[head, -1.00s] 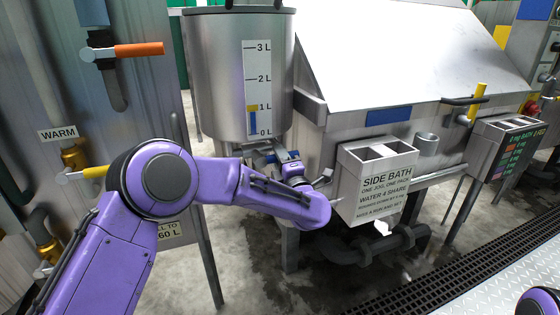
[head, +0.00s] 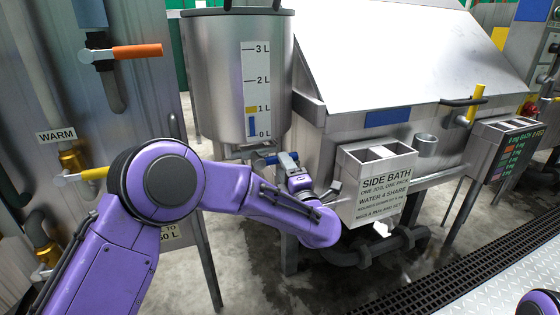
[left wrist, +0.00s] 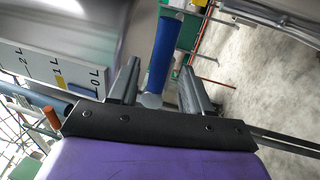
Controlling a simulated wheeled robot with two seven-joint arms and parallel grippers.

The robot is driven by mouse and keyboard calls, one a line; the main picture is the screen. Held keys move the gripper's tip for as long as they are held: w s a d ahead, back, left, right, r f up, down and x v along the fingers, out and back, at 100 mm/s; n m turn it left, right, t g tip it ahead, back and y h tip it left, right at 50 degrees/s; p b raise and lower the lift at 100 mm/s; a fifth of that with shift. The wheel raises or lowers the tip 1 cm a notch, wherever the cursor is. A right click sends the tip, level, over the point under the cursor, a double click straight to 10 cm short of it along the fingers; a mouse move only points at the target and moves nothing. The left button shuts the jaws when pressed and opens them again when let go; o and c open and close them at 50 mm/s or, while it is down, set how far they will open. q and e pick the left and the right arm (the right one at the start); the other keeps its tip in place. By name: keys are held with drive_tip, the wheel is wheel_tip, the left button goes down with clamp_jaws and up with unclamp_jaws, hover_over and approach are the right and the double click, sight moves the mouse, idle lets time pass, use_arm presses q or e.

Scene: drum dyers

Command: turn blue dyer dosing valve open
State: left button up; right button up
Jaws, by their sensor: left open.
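The blue valve handle (head: 262,161) sits under the grey dosing tank (head: 215,80), which has a litre scale on its front. My left gripper (head: 287,160) is open, close to the handle and just right of it in the head view. In the left wrist view the blue handle (left wrist: 165,52) shows as a long bar running up between the two fingers of my left gripper (left wrist: 155,82). There is a gap to each finger, and the handle looks ungripped. My left wrist partly hides the valve area below the tank. My right gripper is not in view.
A white side bath box (head: 372,190) stands just right of my left wrist, in front of the large metal dyer (head: 400,60). Orange (head: 138,50) and yellow (head: 95,172) valve handles are at the left. The floor grating (head: 430,275) is clear.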

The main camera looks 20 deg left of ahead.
use_arm(q)
drive_tip(key=v, duration=0.6)
drive_tip(key=shift+s+d+f, duration=0.1)
drive_tip(key=shift+d, duration=0.05)
